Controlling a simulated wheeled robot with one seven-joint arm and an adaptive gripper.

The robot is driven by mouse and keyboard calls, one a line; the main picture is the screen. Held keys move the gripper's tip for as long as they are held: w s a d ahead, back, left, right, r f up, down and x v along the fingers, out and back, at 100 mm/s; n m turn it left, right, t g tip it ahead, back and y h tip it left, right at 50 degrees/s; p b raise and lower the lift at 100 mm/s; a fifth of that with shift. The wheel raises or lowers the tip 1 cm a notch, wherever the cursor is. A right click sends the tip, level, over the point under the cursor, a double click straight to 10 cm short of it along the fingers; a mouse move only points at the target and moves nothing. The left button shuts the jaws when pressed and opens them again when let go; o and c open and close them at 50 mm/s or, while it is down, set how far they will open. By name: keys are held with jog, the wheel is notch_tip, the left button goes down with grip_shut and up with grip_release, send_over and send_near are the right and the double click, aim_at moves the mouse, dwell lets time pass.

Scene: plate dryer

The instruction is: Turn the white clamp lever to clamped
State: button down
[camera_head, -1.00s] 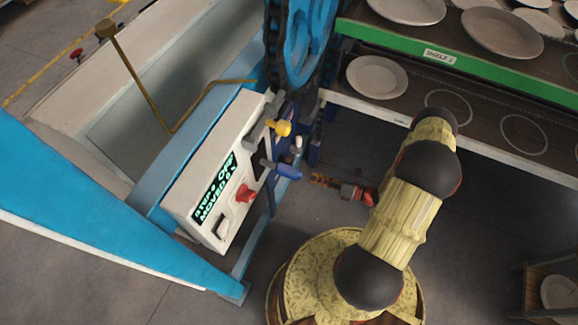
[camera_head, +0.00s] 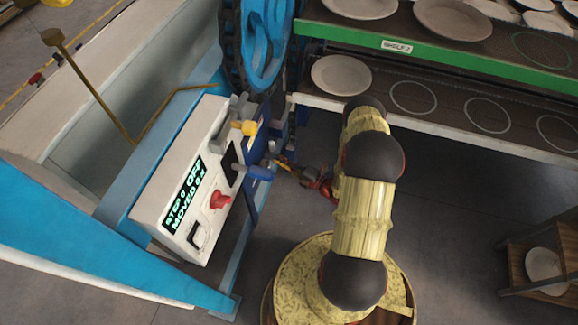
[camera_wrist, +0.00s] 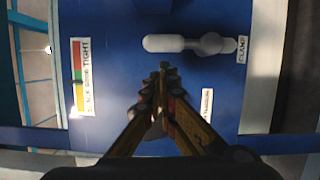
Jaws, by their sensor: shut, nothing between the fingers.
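The white clamp lever (camera_wrist: 165,43) shows in the wrist view on a blue panel (camera_wrist: 115,25). It lies sideways in the picture, its rounded free end to the left and its pivot to the right, beside the CLAMP label (camera_wrist: 242,50). My gripper (camera_wrist: 163,70) is shut and empty, its fingertips just below the lever in the picture. I cannot tell the exact gap in depth; no contact shows.
A TIGHT gauge strip (camera_wrist: 83,77) and a small label (camera_wrist: 206,104) are on the panel. The control box has a display (camera_head: 185,195), red knob (camera_head: 220,200) and yellow knob (camera_head: 245,128). A plate shelf (camera_head: 440,125) stands behind my arm.

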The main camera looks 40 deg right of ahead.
jog(key=shift+b+x, duration=0.3)
jog(key=shift+x, duration=1.15)
jog(key=shift+w+d+r+m+p, duration=0.35)
jog(key=shift+w+d+m, duration=0.2)
jog(key=shift+w, duration=0.1)
jog(key=shift+s+d, duration=0.1)
